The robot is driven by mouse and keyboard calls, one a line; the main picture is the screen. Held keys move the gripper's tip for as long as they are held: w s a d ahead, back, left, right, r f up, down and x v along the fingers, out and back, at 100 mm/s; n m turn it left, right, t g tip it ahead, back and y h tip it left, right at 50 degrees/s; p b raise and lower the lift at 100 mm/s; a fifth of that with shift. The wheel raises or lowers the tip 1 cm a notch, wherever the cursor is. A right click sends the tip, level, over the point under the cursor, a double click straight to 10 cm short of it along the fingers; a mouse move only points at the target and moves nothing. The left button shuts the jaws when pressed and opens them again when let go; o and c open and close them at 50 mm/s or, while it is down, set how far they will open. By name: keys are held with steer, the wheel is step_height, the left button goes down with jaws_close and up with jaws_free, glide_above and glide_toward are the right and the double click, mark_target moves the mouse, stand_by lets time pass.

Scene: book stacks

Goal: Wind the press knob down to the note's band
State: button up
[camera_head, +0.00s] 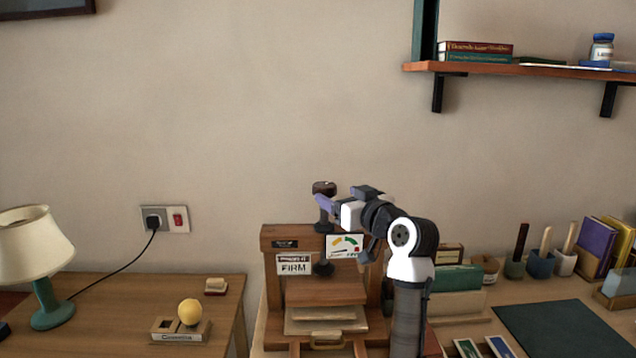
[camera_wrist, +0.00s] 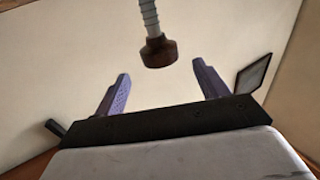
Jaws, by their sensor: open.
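The wooden press (camera_head: 271,240) stands on the desk with a dark brown knob (camera_head: 324,187) on top of its screw. A white note (camera_head: 294,265) on the press has "FIRM" in large letters. Beside it is a dial (camera_head: 344,246) with coloured bands; its exact reading is too small to tell. The press plate (camera_head: 325,291) is above a pale stack (camera_head: 326,314); whether they touch is unclear. My gripper (camera_head: 322,204) is open just below the knob's top, at the screw. In the wrist view, the knob (camera_wrist: 158,52) appears between and beyond my open fingertips (camera_wrist: 161,69).
A side table holds a lamp (camera_head: 38,250), a yellow ball (camera_head: 189,312) on a small box and a brush-like block (camera_head: 215,286). Pots (camera_head: 540,264), books (camera_head: 598,243) and a dark mat (camera_head: 560,326) are on the right. A wall shelf (camera_head: 530,69) is above. The air left of the knob is clear.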

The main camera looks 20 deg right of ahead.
mark_target(327, 182)
steer(key=p+x, duration=0.2)
steer(key=x, duration=0.7)
steer(key=c, duration=1)
steer(key=shift+o, duration=0.2)
steer(key=shift+w+m+h, duration=0.1)
steer(key=shift+m+h, duration=0.3)
steer(key=shift+h, duration=0.2)
